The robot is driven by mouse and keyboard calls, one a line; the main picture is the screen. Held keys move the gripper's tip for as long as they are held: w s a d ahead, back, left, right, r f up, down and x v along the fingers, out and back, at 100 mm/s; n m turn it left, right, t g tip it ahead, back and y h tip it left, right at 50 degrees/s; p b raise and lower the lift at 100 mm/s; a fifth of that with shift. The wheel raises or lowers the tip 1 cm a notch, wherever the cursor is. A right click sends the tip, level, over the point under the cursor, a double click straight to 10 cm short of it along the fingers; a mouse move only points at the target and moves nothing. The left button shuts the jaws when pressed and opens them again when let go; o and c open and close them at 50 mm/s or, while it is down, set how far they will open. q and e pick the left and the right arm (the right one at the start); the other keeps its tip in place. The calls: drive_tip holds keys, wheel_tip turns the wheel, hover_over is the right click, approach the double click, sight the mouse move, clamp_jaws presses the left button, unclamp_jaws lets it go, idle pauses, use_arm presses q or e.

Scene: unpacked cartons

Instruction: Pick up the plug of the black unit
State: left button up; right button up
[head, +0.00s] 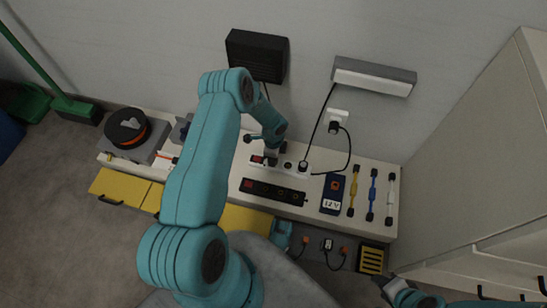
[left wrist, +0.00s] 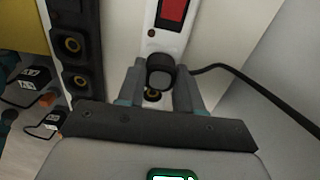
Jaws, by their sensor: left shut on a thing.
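The black unit (head: 257,56) is a dark box on the wall, with a cord running down from it. My left gripper (head: 271,156) is over the left part of the white power strip (head: 295,169), near its red switch. In the left wrist view, my left gripper (left wrist: 158,88) is shut on a black plug (left wrist: 160,70), and a black cord (left wrist: 240,77) runs off to the right. The white strip (left wrist: 164,42) lies under the plug, with a round socket partly showing beside it. Whether the plug is seated or lifted cannot be told. The right gripper (head: 384,283) is small and dark at lower right.
Another black plug (head: 303,166) is in the white strip, with a wall outlet (head: 336,118) above. A black power strip (head: 273,192) lies in front. A meter (head: 332,194) and several coloured tools lie to the right. A tall cabinet (head: 480,150) bounds the right side.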

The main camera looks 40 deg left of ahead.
use_arm(q)
wheel_tip(320, 180, up, 9)
drive_tip(key=p, duration=0.4)
wheel_tip(320, 180, up, 11)
drive_tip(key=p, duration=0.4)
use_arm(e)
drive_tip(key=s+a+r+g, duration=0.1)
drive_tip(key=s+r, duration=0.2)
drive_tip(key=r, duration=0.4)
drive_tip(key=shift+s+a+r+g, duration=0.15)
drive_tip(key=shift+s+r+g, duration=0.15)
drive_tip(key=shift+s+r, duration=0.05)
use_arm(q)
drive_tip(key=shift+w+a+m, duration=0.15)
drive_tip(key=shift+w+m, duration=0.1)
drive_tip(key=shift+m, duration=0.55)
drive_tip(key=shift+w+a+m, duration=0.1)
drive_tip(key=shift+w+m, duration=0.1)
drive_tip(key=shift+m, duration=0.2)
use_arm(e)
drive_tip(key=shift+s+a, duration=0.1)
drive_tip(key=shift+s, duration=0.3)
